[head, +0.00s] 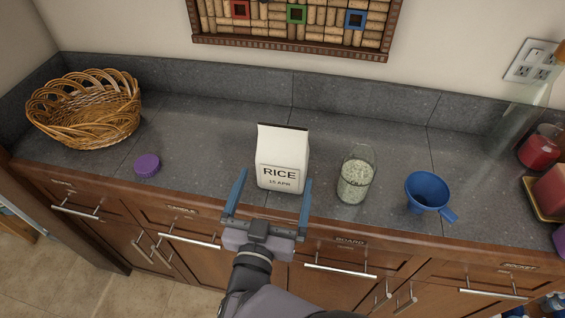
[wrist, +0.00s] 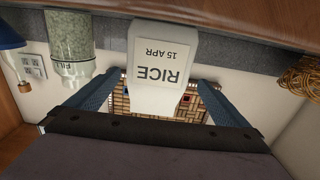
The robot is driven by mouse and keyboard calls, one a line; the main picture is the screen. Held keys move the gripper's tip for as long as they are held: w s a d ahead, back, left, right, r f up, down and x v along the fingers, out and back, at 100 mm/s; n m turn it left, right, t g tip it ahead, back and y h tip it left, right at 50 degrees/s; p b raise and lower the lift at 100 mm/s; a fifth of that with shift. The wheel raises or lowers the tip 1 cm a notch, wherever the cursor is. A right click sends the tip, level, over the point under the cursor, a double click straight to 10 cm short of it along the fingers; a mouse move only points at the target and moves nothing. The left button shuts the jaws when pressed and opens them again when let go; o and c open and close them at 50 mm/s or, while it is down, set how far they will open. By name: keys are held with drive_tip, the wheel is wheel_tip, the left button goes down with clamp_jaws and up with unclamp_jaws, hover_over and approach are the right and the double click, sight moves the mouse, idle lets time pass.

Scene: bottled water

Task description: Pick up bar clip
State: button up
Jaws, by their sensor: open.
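No separate bar clip can be made out for certain. A dark strip (head: 283,126) runs along the top edge of the white rice bag (head: 282,160); I cannot tell whether it is a clip or part of the bag. The bag stands upright on the grey counter, marked "RICE 15 APR". My gripper (head: 274,176) is open and empty, with its two blue fingers spread on either side of the bag's front, near the counter's front edge.
A glass jar (head: 356,182) of pale grains and a blue funnel (head: 428,189) stand to the right. A purple lid (head: 147,164) and a wicker basket (head: 85,110) are at the left. Red candles (head: 541,148) stand far right. Counter between lid and bag is clear.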

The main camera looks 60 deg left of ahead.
sight(282, 130)
drive_tip(key=shift+p+x, duration=0.65)
drive_tip(key=shift+x, duration=0.9)
drive_tip(key=shift+p+x, duration=0.8)
drive_tip(key=shift+x, duration=1.35)
drive_tip(key=shift+w+d, duration=0.1)
drive_tip(key=shift+d, duration=0.05)
drive_tip(key=shift+c, duration=0.6)
drive_tip(key=c, duration=1.1)
drive_tip(key=shift+r, duration=0.15)
wheel_tip(282, 130, up, 10)
drive_tip(key=shift+f+b, duration=0.1)
drive_tip(key=shift+b, duration=0.6)
drive_tip(key=shift+f+b, duration=0.1)
drive_tip(key=shift+b, duration=0.25)
